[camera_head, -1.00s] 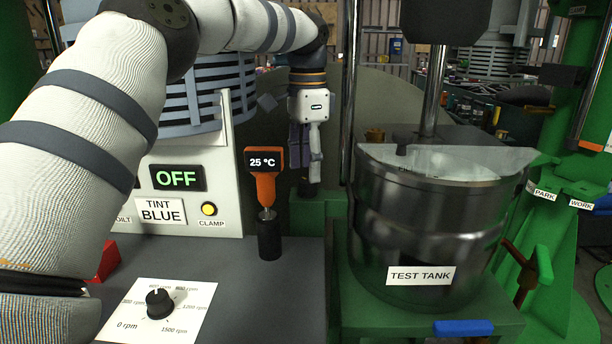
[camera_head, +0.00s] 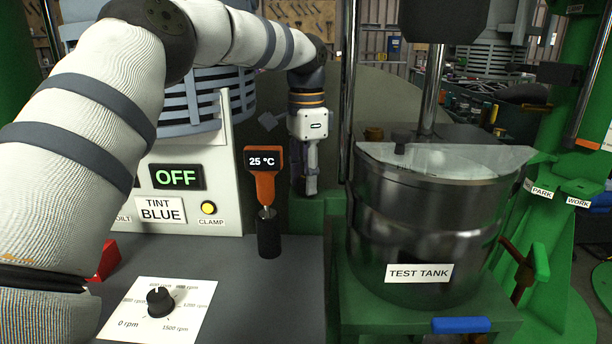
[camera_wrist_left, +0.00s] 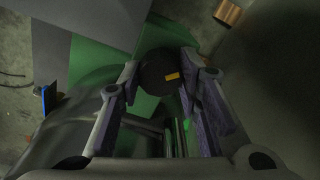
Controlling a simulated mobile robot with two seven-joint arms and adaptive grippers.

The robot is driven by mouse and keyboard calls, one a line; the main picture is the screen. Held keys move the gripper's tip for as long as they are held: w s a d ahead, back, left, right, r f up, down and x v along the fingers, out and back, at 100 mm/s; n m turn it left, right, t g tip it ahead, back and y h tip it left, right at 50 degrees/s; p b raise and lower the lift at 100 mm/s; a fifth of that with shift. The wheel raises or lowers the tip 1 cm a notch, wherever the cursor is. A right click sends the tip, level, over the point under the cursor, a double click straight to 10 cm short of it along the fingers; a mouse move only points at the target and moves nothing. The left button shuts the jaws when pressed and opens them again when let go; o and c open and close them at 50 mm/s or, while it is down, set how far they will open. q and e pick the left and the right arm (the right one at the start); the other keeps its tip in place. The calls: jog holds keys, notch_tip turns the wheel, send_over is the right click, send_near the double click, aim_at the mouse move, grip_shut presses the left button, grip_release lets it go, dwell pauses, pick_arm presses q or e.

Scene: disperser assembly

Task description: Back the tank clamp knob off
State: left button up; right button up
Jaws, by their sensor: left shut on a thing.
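The tank clamp knob (camera_wrist_left: 158,76) is a dark round knob with a yellow mark, seen in the left wrist view between my finger tips. My left gripper (camera_head: 305,188) points down beside the green frame, left of the tank. Its fingers, also in the left wrist view (camera_wrist_left: 160,82), are shut on the knob. In the head view the knob is hidden behind the gripper's fingertips. The steel test tank (camera_head: 425,235) stands upright on a green platform (camera_head: 400,320) under a dark mixer head. My right gripper is in neither view.
An orange thermometer (camera_head: 263,185) reading 25 °C stands in a black holder left of my gripper. A control panel (camera_head: 215,165) shows OFF, with a yellow CLAMP light (camera_head: 208,208). A speed dial (camera_head: 160,301) lies in front. A copper-coloured cylinder (camera_wrist_left: 228,12) shows in the wrist view.

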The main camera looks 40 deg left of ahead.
pick_arm(q)
jog(key=shift+r+n+p, duration=0.25)
jog(key=shift+n+p, duration=0.15)
jog(key=shift+n, duration=1.1)
jog(key=shift+f+n+p, duration=0.15)
jog(key=shift+n+p, duration=0.25)
jog(key=shift+n, duration=1.8)
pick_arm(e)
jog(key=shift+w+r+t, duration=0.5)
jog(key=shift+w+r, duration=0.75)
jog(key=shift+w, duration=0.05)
pick_arm(q)
jog(key=shift+f, duration=0.1)
jog(key=o, duration=1.1)
jog(key=shift+o, duration=0.2)
